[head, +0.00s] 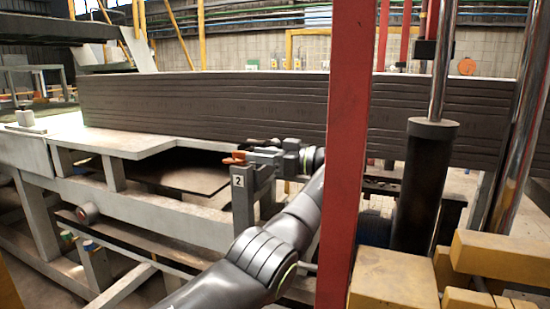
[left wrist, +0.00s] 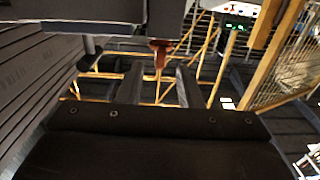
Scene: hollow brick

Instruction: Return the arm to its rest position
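My left arm reaches up from the bottom of the head view, and its gripper (head: 264,157) is beside a grey post marked 2 (head: 239,199). An orange-red part (head: 234,158) shows just left of the gripper. In the left wrist view the two fingers of the left gripper (left wrist: 160,78) stand apart with a clear gap. An orange part (left wrist: 160,50) hangs beyond the fingertips, below a grey block (left wrist: 95,18). I see nothing held between the fingers. My right gripper is in neither view.
A long stack of dark slabs (head: 210,107) lies behind the gripper on a pale frame (head: 132,140). A red upright (head: 349,150) stands close to the right of my arm. A dark cylinder (head: 424,190) and yellow blocks (head: 392,280) are farther right.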

